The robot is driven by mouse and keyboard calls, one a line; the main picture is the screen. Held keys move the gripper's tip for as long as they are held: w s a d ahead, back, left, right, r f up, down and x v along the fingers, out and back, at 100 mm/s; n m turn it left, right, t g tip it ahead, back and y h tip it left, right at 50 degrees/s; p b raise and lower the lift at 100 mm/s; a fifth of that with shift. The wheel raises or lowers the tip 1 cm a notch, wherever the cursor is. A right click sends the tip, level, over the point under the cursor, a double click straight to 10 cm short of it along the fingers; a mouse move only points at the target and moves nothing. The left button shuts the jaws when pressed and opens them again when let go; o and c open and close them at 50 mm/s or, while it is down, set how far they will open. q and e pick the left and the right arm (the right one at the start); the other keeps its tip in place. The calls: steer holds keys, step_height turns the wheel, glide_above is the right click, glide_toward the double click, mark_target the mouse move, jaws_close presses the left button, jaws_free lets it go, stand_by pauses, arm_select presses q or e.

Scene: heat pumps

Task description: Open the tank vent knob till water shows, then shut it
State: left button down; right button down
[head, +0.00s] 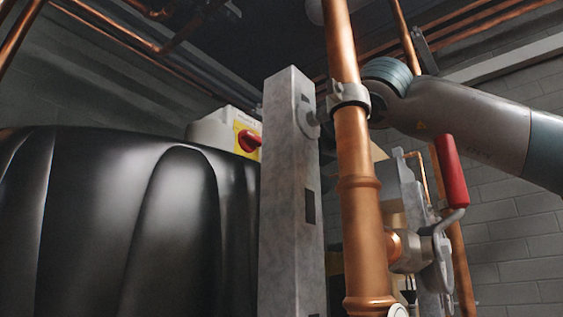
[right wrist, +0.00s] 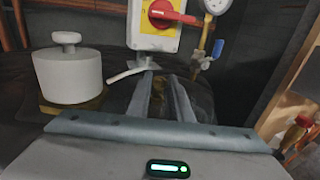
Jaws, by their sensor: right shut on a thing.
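In the right wrist view my right gripper (right wrist: 161,77) reaches forward with its two grey fingers close together at the tips. It is shut on a small piece at the base of a short white spout (right wrist: 126,74), which I take to be the tank vent knob; the fingers mostly hide it. No water shows at the spout. The black tank (head: 110,220) fills the left of the head view. My right arm comes in from the right there, and its gripper is hidden behind the copper pipe and grey post. My left gripper is not in view.
A copper pipe (head: 362,210) and a grey post (head: 291,190) stand in front of my right arm. A red-handled valve (head: 452,172) is at right. The right wrist view shows a red switch (right wrist: 168,13), a white capped cylinder (right wrist: 68,73) and a blue-handled valve (right wrist: 217,48).

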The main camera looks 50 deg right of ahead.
steer(key=c, duration=1.6)
jaws_free()
steer(key=shift+s, duration=0.15)
